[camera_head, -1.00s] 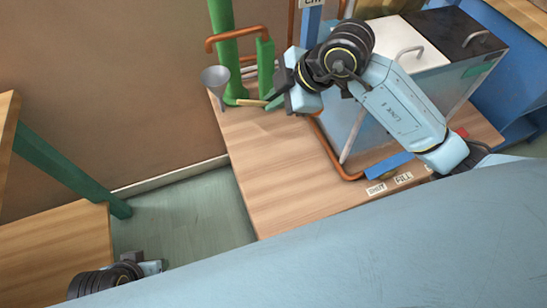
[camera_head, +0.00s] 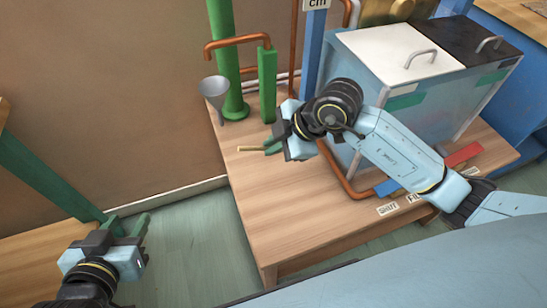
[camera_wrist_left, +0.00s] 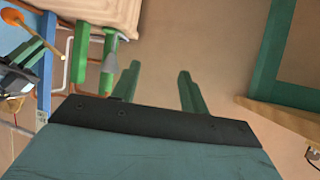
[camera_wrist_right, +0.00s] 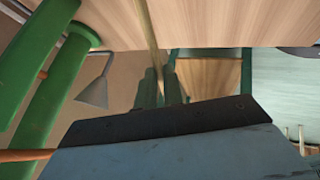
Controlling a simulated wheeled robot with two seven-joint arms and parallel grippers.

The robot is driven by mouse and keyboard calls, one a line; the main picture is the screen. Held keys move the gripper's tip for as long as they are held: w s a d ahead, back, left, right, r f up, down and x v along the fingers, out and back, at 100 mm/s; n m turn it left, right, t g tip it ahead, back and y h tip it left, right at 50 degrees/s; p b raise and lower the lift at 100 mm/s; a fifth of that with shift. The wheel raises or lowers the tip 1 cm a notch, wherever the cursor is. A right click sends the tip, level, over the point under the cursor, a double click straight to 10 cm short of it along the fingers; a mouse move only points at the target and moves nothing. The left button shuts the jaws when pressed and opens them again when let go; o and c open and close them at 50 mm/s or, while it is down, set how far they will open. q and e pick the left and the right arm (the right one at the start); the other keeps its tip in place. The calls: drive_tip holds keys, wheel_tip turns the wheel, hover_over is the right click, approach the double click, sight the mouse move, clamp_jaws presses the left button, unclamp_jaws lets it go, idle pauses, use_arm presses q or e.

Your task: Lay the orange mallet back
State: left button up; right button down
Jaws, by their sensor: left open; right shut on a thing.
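My right gripper (camera_head: 276,143) is shut on the pale handle of the orange mallet (camera_head: 249,149), above the wooden table near the green pipes. The handle's end sticks out to the left, and the head is hidden behind the gripper in the head view. The left wrist view shows the round orange mallet head (camera_wrist_left: 12,17) at the upper left. In the right wrist view the handle (camera_wrist_right: 148,30) runs up from between the fingers. My left gripper (camera_head: 132,228) is open and empty, left of the table over the floor.
A grey funnel (camera_head: 213,90), green pipes (camera_head: 267,85) and a copper pipe (camera_head: 333,170) stand by the table (camera_head: 285,220). A tank with a white lid (camera_head: 385,50) stands at the right, with blue and red bars (camera_head: 463,154) before it. The table's front left is clear.

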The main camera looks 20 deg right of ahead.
wheel_tip(320, 180, down, 4)
drive_tip(key=shift+r+b, duration=0.1)
drive_tip(key=shift+b, duration=0.85)
use_arm(q)
wheel_tip(320, 180, up, 8)
drive_tip(key=w+d+t+h, duration=0.1)
drive_tip(key=w+d+t, duration=0.1)
drive_tip(key=t, duration=0.3)
drive_tip(key=shift+w+d+t+h, duration=0.2)
drive_tip(key=shift+w+t+h, duration=0.1)
drive_tip(key=shift+h, duration=0.1)
drive_tip(key=shift+f, duration=0.1)
use_arm(e)
drive_tip(key=shift+f, duration=0.2)
drive_tip(key=c, duration=1.5)
unclamp_jaws()
